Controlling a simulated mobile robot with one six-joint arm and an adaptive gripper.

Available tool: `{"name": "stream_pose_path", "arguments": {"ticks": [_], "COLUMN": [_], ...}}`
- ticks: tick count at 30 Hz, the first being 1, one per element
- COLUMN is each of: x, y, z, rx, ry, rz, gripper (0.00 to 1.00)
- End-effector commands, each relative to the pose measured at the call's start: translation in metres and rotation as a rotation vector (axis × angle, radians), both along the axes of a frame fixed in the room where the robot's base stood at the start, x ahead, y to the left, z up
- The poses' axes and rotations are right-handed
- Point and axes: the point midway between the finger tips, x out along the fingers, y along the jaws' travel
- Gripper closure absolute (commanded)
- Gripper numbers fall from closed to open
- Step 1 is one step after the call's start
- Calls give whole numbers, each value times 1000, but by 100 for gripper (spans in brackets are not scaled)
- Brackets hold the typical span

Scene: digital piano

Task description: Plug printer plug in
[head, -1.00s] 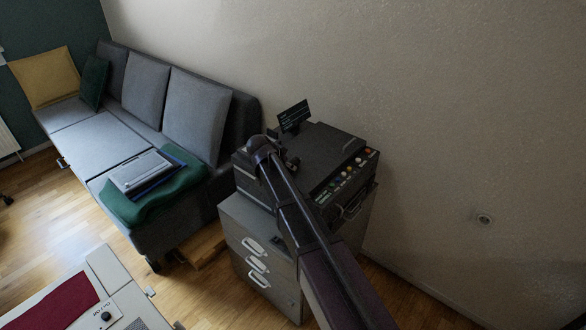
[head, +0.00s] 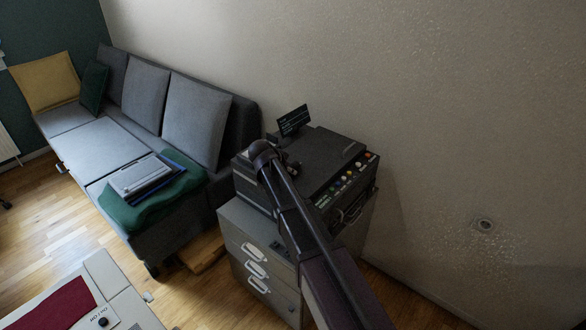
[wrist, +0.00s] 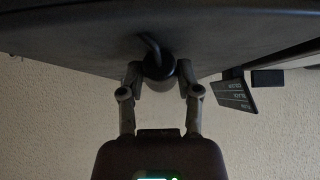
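The printer (head: 325,150) is a dark box with coloured buttons on a grey drawer cabinet. My gripper (head: 290,166) is over the printer's top, partly hidden by my arm. In the wrist view my gripper (wrist: 159,72) has a finger on each side of a dark round printer plug (wrist: 159,66) and appears shut on it. A dark cable (wrist: 149,44) runs from the plug along the printer's dark surface (wrist: 80,42). The plug's pins are hidden. A round wall socket (head: 485,224) is low on the wall, right of the printer, well apart from my gripper.
A small display (head: 293,120) stands up behind the printer; it also shows in the wrist view (wrist: 235,93). A grey sofa (head: 105,140) with cushions is at left. A pale desk (head: 110,285) is at lower left. The wall around the socket is clear.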

Motion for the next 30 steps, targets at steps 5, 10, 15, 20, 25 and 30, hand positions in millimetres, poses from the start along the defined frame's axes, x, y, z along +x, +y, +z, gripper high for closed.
{"name": "stream_pose_path", "arguments": {"ticks": [5,10,15,20,25,30], "x": [0,0,0,0,0,0], "y": [0,0,0,0,0,0], "z": [2,8,15,22,29,36], "rx": [0,0,0,0,0,0], "ry": [0,0,0,0,0,0], "rz": [0,1,1,1,1,1], "gripper": [100,100,100,100,100,100]}}
